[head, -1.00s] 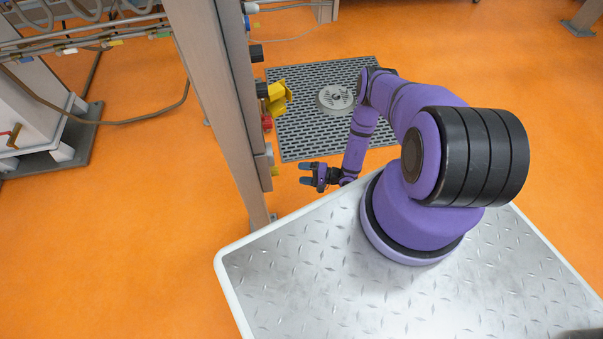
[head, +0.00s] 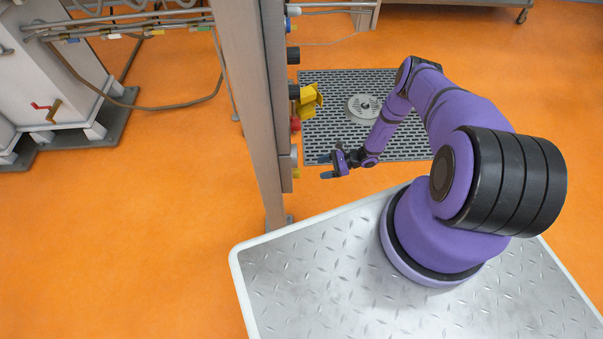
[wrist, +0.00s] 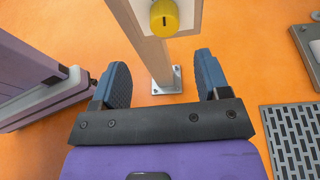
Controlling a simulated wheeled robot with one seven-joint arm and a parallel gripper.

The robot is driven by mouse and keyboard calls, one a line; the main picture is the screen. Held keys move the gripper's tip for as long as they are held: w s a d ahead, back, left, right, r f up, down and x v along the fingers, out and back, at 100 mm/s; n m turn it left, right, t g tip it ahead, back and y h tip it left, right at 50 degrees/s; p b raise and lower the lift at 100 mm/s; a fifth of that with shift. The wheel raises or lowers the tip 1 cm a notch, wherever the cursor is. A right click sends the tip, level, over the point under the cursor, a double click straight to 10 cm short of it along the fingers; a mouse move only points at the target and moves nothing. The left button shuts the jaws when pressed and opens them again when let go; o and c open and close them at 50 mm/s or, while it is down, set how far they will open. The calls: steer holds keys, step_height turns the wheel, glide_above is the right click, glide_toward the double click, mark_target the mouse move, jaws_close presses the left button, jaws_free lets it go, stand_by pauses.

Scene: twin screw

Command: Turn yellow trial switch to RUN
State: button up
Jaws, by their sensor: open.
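A round yellow switch knob (wrist: 164,18) with a short dark mark on its face sits on a pale panel at the top of the wrist view. In the head view, a small yellow knob (head: 296,173) shows low on the post's panel, mostly edge-on. I cannot read any RUN lettering. My gripper (head: 326,166) is a short distance right of the post at about the knob's height. In the wrist view, the two blue-grey fingers (wrist: 163,78) are spread apart and empty. The knob lies ahead of them, between their lines and not touched.
A grey post (head: 245,80) carries other controls: a larger yellow part (head: 309,99), a red button (head: 296,124) and black knobs (head: 293,56). A floor grating (head: 325,120) with a round grey disc (head: 364,106) lies behind my arm. Orange floor around is open.

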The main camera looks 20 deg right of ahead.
mark_target(297, 173)
steer(key=w+a+f+m+g, duration=0.1)
steer(key=w+a+f+m, duration=0.1)
steer(key=a, duration=0.6)
steer(key=shift+w+a+f+m+h, duration=0.3)
steer(key=shift+w+a+f, duration=0.15)
steer(key=shift+f, duration=0.35)
steer(key=c, duration=0.9)
